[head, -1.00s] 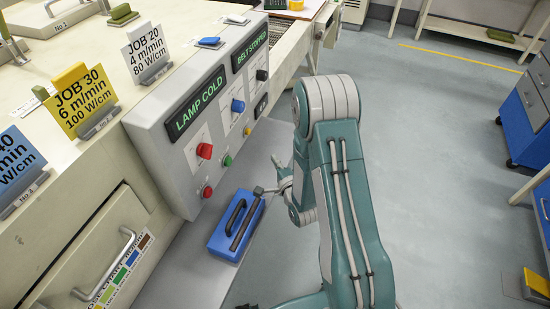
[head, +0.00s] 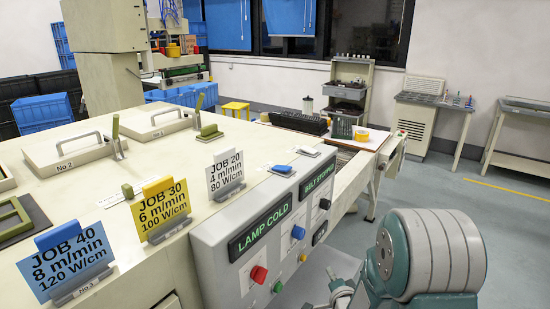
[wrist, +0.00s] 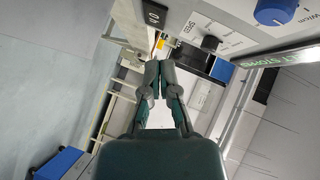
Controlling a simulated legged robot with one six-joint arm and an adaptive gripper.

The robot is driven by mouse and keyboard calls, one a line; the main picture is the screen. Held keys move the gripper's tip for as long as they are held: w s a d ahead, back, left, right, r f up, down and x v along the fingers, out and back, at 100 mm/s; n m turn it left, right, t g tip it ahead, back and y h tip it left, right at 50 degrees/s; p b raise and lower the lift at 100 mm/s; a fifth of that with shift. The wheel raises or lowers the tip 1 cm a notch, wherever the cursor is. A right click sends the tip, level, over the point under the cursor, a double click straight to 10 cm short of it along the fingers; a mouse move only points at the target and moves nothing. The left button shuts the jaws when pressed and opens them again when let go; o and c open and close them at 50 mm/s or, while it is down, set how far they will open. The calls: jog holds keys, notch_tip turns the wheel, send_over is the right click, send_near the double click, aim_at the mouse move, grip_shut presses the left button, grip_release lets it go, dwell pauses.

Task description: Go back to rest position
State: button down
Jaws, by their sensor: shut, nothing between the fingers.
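My gripper (wrist: 152,80) is shut and empty in the wrist view, its two fingers together in front of the control panel. In the head view my gripper (head: 342,292) shows only partly, low beside the panel, with my teal arm to its right. The control panel (head: 225,262) has green displays reading LAMP COLD and BELT STOPPED, with a red knob (head: 258,274) and a blue knob (head: 298,232). In the wrist view a blue knob (wrist: 276,10) and a black knob (wrist: 210,43) show at the upper right.
Job cards for JOB 40 (head: 68,258), JOB 30 (head: 160,208) and JOB 20 (head: 225,172) stand along the machine's top edge. Open grey floor (head: 470,205) lies to the right.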

jog(key=s+r+n+g+h, duration=0.1)
jog(key=s+r+n+g, duration=0.25)
jog(key=r, duration=0.45)
jog(key=s+r+n+g, duration=0.3)
jog(key=s+r+n, duration=0.1)
jog(key=s, duration=0.9)
jog(key=s+r+n+g, duration=0.3)
jog(key=s+r+n, duration=0.2)
jog(key=s, duration=0.8)
notch_tip(320, 180, up, 2)
jog(key=shift+s+a+r+h, duration=0.1)
jog(key=shift+s+a+h, duration=0.15)
jog(key=shift+s+h, duration=0.05)
